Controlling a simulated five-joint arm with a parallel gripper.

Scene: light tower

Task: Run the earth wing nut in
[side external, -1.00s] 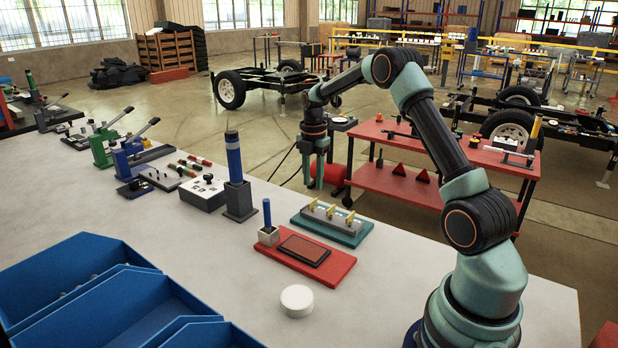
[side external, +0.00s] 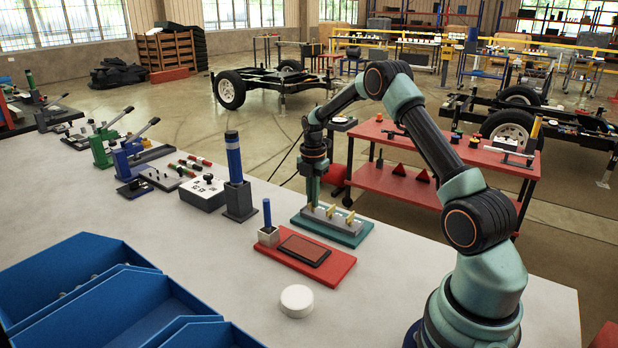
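A grey block on a teal base (side external: 352,238) stands on the bench and carries a short row of brass wing nuts. The middle wing nut (side external: 330,211) and the right wing nut (side external: 343,215) stand clear. The left wing nut is at the fingertips of my gripper (side external: 313,198) and is partly hidden by them. I cannot tell which nut is the earth one. My gripper points straight down at the left end of the block. Whether its fingers are open or closed on the left nut is too small to tell.
A red plate (side external: 338,267) with a dark pad lies in front of the block. A blue pen in a white holder (side external: 268,236) and a tall blue cylinder in a dark stand (side external: 239,205) are to the left. A white round puck (side external: 296,301) sits nearer. Blue bins (side external: 80,265) fill the front left.

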